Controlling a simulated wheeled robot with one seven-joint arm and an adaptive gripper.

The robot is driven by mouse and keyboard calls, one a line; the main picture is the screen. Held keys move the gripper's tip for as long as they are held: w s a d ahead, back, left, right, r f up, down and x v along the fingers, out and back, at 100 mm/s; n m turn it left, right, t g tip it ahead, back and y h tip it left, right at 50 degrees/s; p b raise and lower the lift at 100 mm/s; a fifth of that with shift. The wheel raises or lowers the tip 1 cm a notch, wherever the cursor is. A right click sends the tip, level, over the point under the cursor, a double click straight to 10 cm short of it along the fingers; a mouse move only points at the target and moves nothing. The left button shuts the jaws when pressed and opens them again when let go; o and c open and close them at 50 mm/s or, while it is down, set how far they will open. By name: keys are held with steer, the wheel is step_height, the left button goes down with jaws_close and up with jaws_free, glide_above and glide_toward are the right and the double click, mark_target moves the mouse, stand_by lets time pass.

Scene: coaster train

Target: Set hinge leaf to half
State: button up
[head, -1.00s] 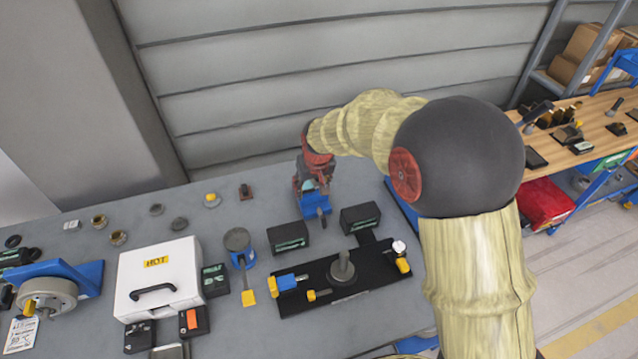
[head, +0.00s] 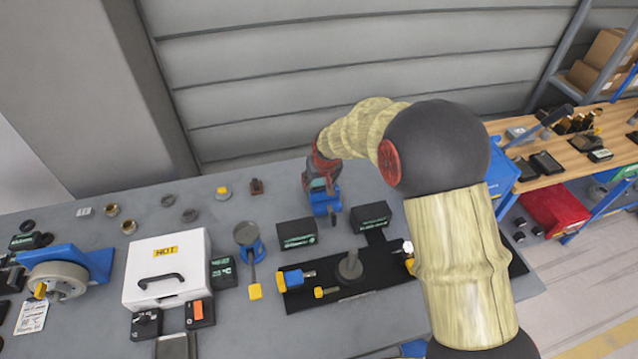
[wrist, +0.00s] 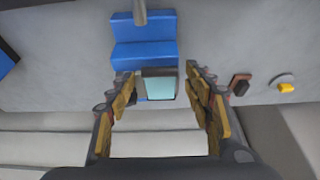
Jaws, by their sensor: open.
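A blue stepped block (head: 324,203) stands on the grey bench under my gripper and is probably the hinge fixture. In the wrist view the blue block (wrist: 145,40) shows two steps and a grey pin at its top. A dark-framed plate with a pale teal face (wrist: 160,87) lies just below it in that picture, between my finger pads. I cannot tell whether this plate is the hinge leaf. My gripper (wrist: 160,78) is open, with one finger on each side of the plate and no clear contact. In the head view my gripper (head: 319,175) partly hides the block's top.
Two dark boxes with green labels (head: 297,234) stand in front of the block. A black base plate (head: 320,301) with a grey post lies nearer. A white HOT case (head: 167,271) and a round-topped blue stand (head: 247,236) are left. The bench behind and left is fairly clear.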

steer(key=shift+c, duration=0.7)
steer(key=c, duration=1.1)
jaws_close()
